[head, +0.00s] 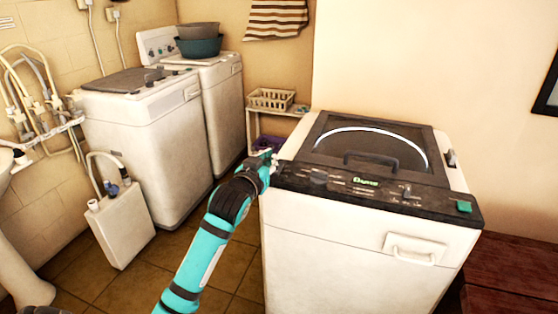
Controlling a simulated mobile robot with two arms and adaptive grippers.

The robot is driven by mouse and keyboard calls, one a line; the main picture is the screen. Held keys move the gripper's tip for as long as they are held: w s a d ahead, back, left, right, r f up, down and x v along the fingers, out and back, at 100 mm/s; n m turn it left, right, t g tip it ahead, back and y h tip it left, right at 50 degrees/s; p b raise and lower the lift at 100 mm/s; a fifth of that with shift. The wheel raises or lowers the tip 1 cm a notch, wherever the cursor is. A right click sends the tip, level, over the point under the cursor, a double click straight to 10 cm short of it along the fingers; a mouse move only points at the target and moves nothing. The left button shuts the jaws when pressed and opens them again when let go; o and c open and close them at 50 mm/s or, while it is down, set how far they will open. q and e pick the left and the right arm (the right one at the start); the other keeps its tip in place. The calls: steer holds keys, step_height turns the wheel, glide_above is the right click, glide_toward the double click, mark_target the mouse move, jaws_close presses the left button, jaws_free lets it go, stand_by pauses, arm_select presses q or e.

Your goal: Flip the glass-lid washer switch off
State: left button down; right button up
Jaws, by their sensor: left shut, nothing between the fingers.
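The glass-lid washer (340,265) stands at the right, white with a dark top. Its glass lid (360,138) is closed and has a dark handle. The black control panel (345,188) along its front edge carries a green lit display (365,181), small knobs and a green piece (464,206) at its right end. I cannot tell which part is the switch or how it is set. My left gripper (270,158) is shut and empty at the panel's left end; I cannot tell whether it touches the washer. My right gripper is not in view.
Two other white washers (150,150) stand at the back left, one with basins (199,45) on top. A white canister (120,225) stands on the tiled floor. A shelf with a basket (270,99) is behind my gripper. A dark red wooden surface (515,265) lies at the right.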

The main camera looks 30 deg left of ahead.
arm_select(q)
steer(key=p, duration=0.1)
glide_above(279, 170)
steer(key=shift+s+f, duration=0.2)
steer(key=shift+f, duration=0.15)
step_height(279, 170, down, 3)
steer(key=shift+r, duration=0.1)
steer(key=shift+w+f+p, duration=0.1)
steer(key=shift+f+p, duration=0.25)
steer(key=shift+f, duration=0.35)
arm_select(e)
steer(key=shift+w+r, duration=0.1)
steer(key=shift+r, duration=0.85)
